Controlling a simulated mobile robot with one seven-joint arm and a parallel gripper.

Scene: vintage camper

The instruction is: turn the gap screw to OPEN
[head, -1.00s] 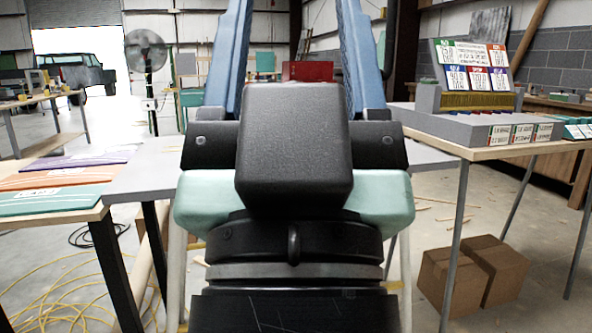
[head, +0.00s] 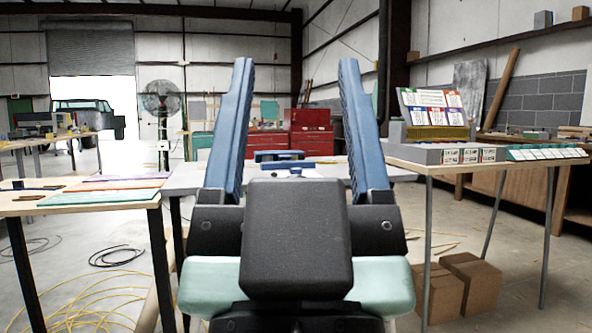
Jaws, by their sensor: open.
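My gripper (head: 296,68) is in the middle of the head view with its two long blue fingers wide apart, pointing up and away. Nothing is held between them. On the grey-topped middle table (head: 182,180), beyond the gripper body, sits a small device with blue bars and a white part (head: 284,162). It shows between the fingers, well apart from them, and my gripper hides its lower part. I cannot make out a gap screw or an OPEN mark at this size.
A left table (head: 100,207) holds coloured sheets. A right table (head: 425,168) carries a grey stand with coloured cards (head: 435,110). Cardboard boxes (head: 470,283) stand under it. Cables (head: 90,300) lie on the floor at left. Red cabinets (head: 310,132) and a fan (head: 161,98) stand behind.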

